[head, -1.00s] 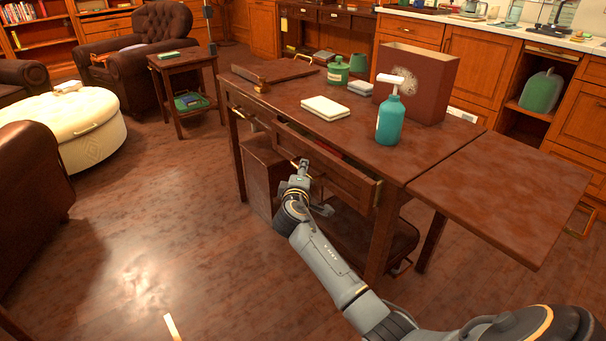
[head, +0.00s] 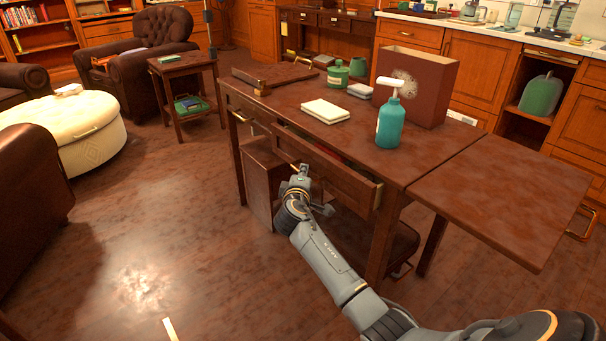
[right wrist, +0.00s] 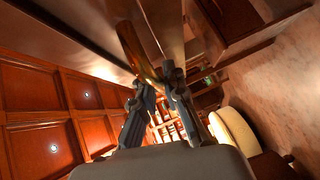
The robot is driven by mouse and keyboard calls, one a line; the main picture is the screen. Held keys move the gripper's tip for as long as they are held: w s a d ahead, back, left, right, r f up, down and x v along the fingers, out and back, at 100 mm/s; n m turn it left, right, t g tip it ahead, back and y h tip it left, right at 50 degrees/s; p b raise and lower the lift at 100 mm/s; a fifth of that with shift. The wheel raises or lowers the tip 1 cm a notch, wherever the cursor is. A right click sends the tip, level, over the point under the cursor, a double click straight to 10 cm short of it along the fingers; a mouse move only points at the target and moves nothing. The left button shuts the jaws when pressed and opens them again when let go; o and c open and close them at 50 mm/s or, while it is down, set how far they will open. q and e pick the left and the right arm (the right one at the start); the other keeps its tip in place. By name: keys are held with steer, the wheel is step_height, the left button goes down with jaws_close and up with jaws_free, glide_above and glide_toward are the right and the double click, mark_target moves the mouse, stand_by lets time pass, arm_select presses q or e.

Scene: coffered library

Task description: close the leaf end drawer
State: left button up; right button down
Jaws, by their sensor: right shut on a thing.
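The leaf end drawer (head: 335,180) is on the long side of the dark wooden table, at the end with the raised leaf (head: 505,195). It stands partly open, and a little of its inside shows behind the front panel. My right gripper (head: 301,172) is at the drawer's front, shut on its brass handle (right wrist: 138,52). In the right wrist view the fingers of this gripper (right wrist: 155,78) close around the brass bar. In the head view the gripper hides most of the handle. My left gripper is not in view.
On the tabletop (head: 290,98) stand a teal pump bottle (head: 391,122), a maroon box (head: 425,85), a green jar (head: 338,73) and a pale book (head: 325,110). A second drawer (head: 245,112) is to the left. The floor (head: 150,230) at left is clear.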

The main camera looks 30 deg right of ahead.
mark_target(315, 170)
steer(key=d, duration=0.4)
steer(key=shift+w+d, duration=0.15)
steer(key=shift+d, duration=0.05)
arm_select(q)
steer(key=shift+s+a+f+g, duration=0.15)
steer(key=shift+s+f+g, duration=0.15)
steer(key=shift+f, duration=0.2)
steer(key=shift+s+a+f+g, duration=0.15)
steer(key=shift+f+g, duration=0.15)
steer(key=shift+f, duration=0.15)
arm_select(e)
steer(key=c, duration=1.4)
jaws_free()
steer(key=shift+d, duration=0.1)
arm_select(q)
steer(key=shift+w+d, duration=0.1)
arm_select(e)
steer(key=v, duration=1.2)
